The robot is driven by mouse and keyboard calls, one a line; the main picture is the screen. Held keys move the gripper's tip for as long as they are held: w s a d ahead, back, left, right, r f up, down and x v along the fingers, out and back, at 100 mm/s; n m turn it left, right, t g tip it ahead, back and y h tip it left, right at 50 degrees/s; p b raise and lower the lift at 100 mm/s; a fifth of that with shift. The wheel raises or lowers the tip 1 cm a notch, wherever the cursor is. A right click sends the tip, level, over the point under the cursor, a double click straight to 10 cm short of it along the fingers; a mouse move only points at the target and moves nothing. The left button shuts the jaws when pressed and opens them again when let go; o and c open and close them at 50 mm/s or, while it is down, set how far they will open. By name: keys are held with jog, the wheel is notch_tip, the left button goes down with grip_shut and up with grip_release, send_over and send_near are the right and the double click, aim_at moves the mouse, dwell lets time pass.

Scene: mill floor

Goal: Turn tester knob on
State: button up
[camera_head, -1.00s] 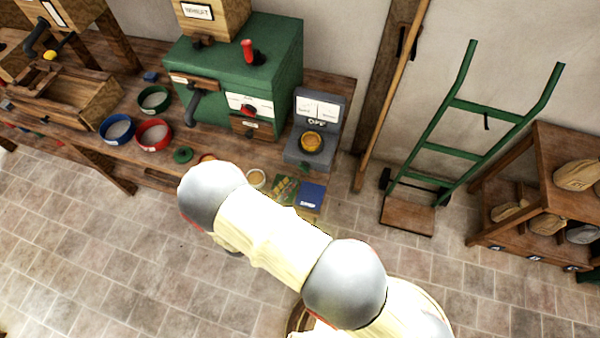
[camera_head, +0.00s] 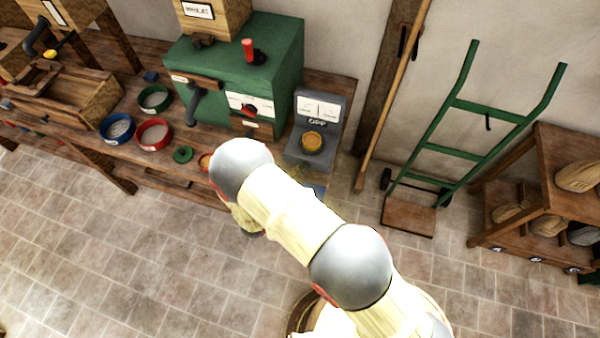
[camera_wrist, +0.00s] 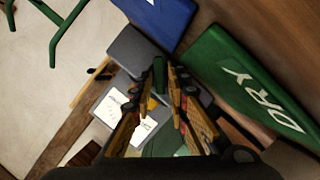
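The tester is a grey box (camera_head: 306,151) with a white meter panel (camera_head: 318,105) and a round yellow knob (camera_head: 312,141), at the right end of the bench in the head view. The small label above the knob is too blurred to read. In the wrist view, the tester's grey base (camera_wrist: 136,50), white panel (camera_wrist: 122,108) and part of the yellow knob (camera_wrist: 153,103) show around and between my fingers. The head view does not show my fingers.
A green mill (camera_head: 280,70) stands left of the tester. Red, blue and green bowls sit further left. A green hand truck (camera_head: 470,150) stands right, with clear floor in front.

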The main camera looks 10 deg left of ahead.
grip_shut()
jog(key=shift+d+r+m+y, duration=0.15)
jog(key=shift+m+y, duration=0.25)
jog(key=shift+m, duration=0.3)
jog(key=shift+m+g+y, duration=0.3)
jog(key=shift+m+y, duration=0.4)
jog(key=shift+m, duration=0.3)
jog(key=shift+o, duration=0.6)
grip_release()
jog(key=shift+s, duration=0.15)
